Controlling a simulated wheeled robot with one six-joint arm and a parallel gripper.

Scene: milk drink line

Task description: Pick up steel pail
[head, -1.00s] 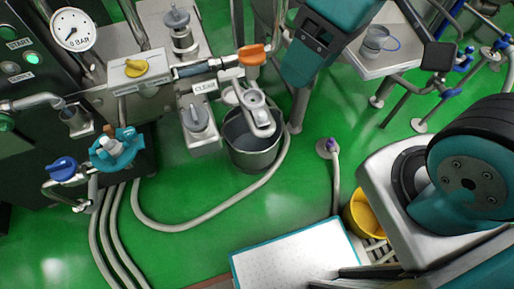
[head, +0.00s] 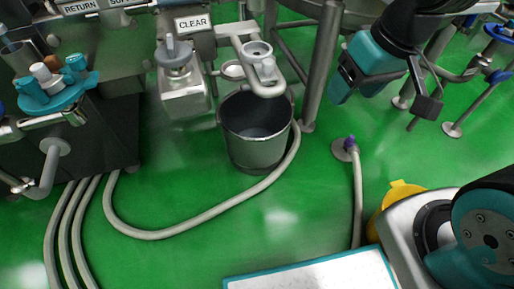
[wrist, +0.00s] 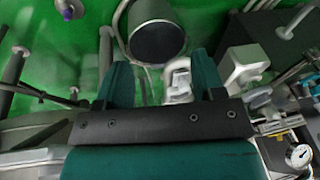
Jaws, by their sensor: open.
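The steel pail (head: 256,152) is a dark grey, round, open-topped bucket. It stands upright on the green floor, below the outlet fitting by the CLEAR label. My gripper (head: 340,88) is to the right of the pail and apart from it in the head view. In the wrist view my gripper (wrist: 163,78) has its two teal fingers spread with nothing held between them. The pail (wrist: 155,38) shows there beyond the fingertips, near the top middle. The far side of the pail's base is hidden.
The outlet fitting (head: 262,75) overhangs the pail's rim. A pale hose (head: 215,219) curves close around the pail's front and right. A steel post (head: 320,70) stands right behind it. A floor fitting with a purple cap (head: 349,145) is farther right.

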